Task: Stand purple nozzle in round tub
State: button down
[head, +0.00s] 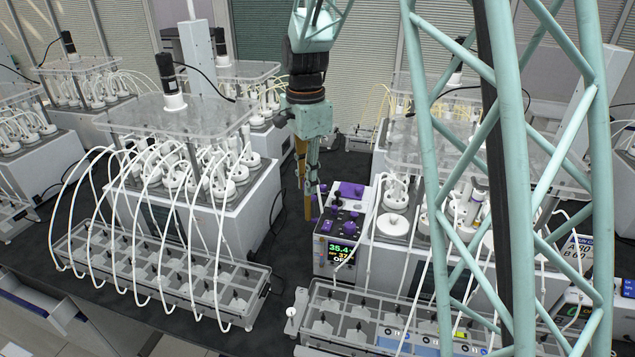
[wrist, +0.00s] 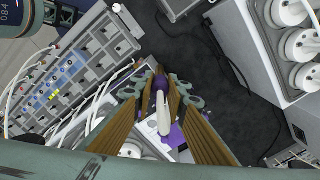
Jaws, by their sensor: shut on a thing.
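My gripper (head: 307,195) points down beside the left edge of the display unit in the head view. In the wrist view its brown fingers (wrist: 160,84) close around a slim piece with a purple end and a white body, seemingly the purple nozzle (wrist: 163,112). The fingers hide part of it, and I cannot make it out clearly in the head view. Several purple fittings (head: 349,228) sit on top of the unit. I cannot pick out the round tub with certainty among these purple parts.
The display unit (head: 336,253) stands right by the gripper, against the right reactor (head: 395,245). The left reactor (head: 200,190) has white hoses running to a partitioned tray (head: 165,272). Another tray (head: 385,318) lies in front.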

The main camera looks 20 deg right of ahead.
jog(key=s+a+f+n+b, duration=0.1)
jog(key=a+f+n+b, duration=0.2)
jog(key=a, duration=0.5)
jog(key=s+a+f+n+b, duration=0.1)
jog(key=a+n+b, duration=0.2)
jog(key=a+n, duration=0.35)
jog(key=s+a+f+n+b, duration=0.1)
jog(key=a+f+n+b, duration=0.15)
jog(key=a, duration=0.75)
jog(key=s+a+f+n+b, duration=0.3)
jog(key=s+a+n+b, duration=0.1)
jog(key=a, duration=0.7)
jog(key=s+a+f+n+b, duration=0.3)
jog(key=s+a+n, duration=0.4)
jog(key=a, duration=0.4)
jog(key=shift+s+n+b, duration=0.3)
jog(key=shift+s+b, duration=0.05)
jog(key=shift+s, duration=0.45)
